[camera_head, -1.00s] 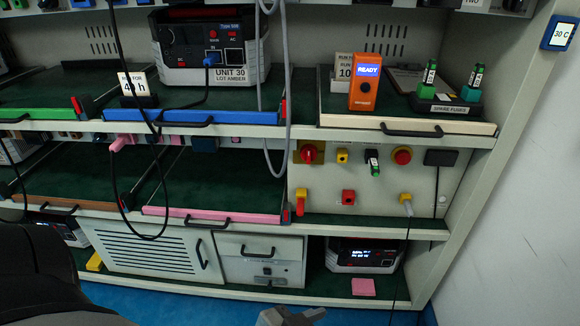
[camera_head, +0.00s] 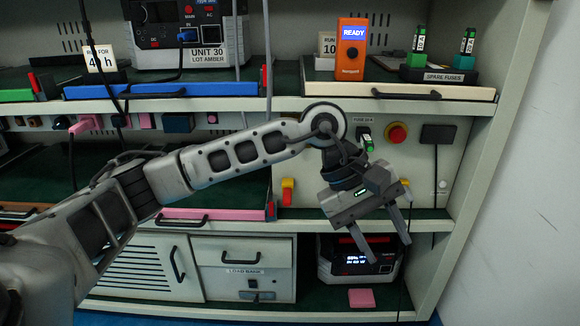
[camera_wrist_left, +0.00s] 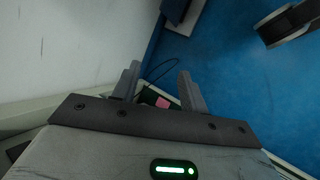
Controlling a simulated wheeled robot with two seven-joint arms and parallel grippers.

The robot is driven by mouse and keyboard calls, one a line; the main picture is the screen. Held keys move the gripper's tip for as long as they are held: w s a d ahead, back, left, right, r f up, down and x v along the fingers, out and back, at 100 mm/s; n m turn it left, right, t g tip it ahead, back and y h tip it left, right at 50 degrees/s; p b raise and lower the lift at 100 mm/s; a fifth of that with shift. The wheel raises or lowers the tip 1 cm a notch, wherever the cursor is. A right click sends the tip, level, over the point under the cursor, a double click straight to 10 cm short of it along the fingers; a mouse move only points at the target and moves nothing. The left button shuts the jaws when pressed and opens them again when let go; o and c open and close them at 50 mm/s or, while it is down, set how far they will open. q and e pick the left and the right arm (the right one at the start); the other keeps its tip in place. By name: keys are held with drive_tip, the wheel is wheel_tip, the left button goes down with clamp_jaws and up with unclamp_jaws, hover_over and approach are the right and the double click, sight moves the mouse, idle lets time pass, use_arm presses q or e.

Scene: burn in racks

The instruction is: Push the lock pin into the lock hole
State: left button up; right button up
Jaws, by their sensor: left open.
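My left gripper (camera_head: 388,250) is open and empty, its two fingers pointing down in front of the lower right of the rack. In the left wrist view its fingers (camera_wrist_left: 158,78) stand apart with nothing between them. Small red tabs show at the right ends of the blue tray (camera_head: 160,91) and the pink tray (camera_head: 200,214); one red tab (camera_head: 271,210) is by the pink tray. I cannot tell which part is the lock pin, and no lock hole can be made out. My left arm hides part of the switch panel. My right gripper is not in view.
The panel (camera_head: 310,192) carries a red-and-yellow switch (camera_head: 288,191), a red button (camera_head: 396,133) and a green-black fuse (camera_head: 366,140). A power unit (camera_head: 350,262) and a pink block (camera_head: 361,298) sit on the bottom shelf. Black cables hang in front. A white wall stands at right.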

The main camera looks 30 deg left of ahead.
use_arm(q)
drive_tip(key=w+a+r+m+t+y+b, duration=0.1)
drive_tip(key=w+a+y, duration=0.2)
drive_tip(key=a, duration=0.3)
drive_tip(key=w+a+r+t+y+b, duration=0.1)
drive_tip(key=w+a+r+t+y, duration=0.15)
drive_tip(key=a, duration=0.35)
drive_tip(key=y, duration=0.4)
approach(287, 196)
drive_tip(key=b+x, duration=0.6)
drive_tip(key=shift+w+a+f, duration=0.1)
drive_tip(key=shift+w+f, duration=0.05)
drive_tip(key=shift+f, duration=0.2)
drive_tip(key=shift+w+a+f+b, duration=0.15)
drive_tip(key=shift+w+f+b, duration=0.2)
drive_tip(key=shift+f, duration=0.25)
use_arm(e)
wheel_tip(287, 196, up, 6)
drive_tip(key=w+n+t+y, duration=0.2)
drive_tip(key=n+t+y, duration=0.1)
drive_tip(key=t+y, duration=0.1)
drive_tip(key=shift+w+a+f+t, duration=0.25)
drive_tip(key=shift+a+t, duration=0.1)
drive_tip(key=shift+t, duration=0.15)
use_arm(q)
drive_tip(key=shift+s, duration=0.1)
clamp_jaws()
